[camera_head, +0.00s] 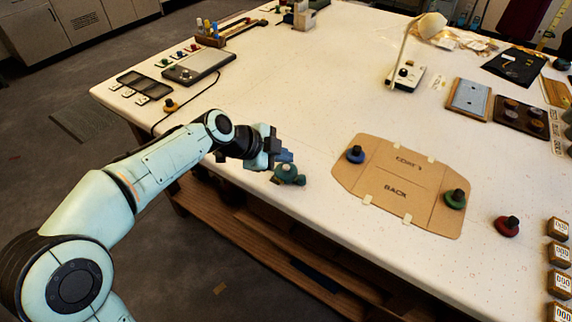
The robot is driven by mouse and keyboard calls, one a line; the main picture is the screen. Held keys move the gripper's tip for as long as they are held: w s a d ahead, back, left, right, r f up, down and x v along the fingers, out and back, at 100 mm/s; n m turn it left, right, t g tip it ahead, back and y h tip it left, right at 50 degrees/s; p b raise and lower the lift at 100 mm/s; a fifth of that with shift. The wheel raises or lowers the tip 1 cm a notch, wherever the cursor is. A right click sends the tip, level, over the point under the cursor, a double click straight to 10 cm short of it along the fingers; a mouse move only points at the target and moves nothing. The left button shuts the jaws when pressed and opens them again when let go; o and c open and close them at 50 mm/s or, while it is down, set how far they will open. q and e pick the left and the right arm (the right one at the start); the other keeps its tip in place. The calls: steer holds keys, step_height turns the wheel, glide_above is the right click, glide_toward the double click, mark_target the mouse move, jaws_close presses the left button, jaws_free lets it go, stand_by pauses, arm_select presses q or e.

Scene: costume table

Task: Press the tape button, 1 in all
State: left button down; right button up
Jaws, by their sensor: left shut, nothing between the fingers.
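My left gripper (280,158) reaches in from the left over the table's near edge. It is shut and empty. A dark green rounded piece with a pale top (288,173) shows just below the fingers; I cannot tell whether they touch. No button is readable as the tape button. A pale lamp base (404,77) with a dark knob stands at the back. My right gripper is not in view.
A brown cardboard pattern (400,180) lies taped on the white table (300,90), with a blue knob (355,154) and a green knob (454,198) on it. A red knob (507,226) stands to its right. A flat grey device (197,66) lies back left. The table's middle is clear.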

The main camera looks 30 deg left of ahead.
arm_select(q)
steer(key=shift+r, duration=0.1)
step_height(320, 180, up, 5)
steer(key=p, duration=0.3)
stand_by(0.9)
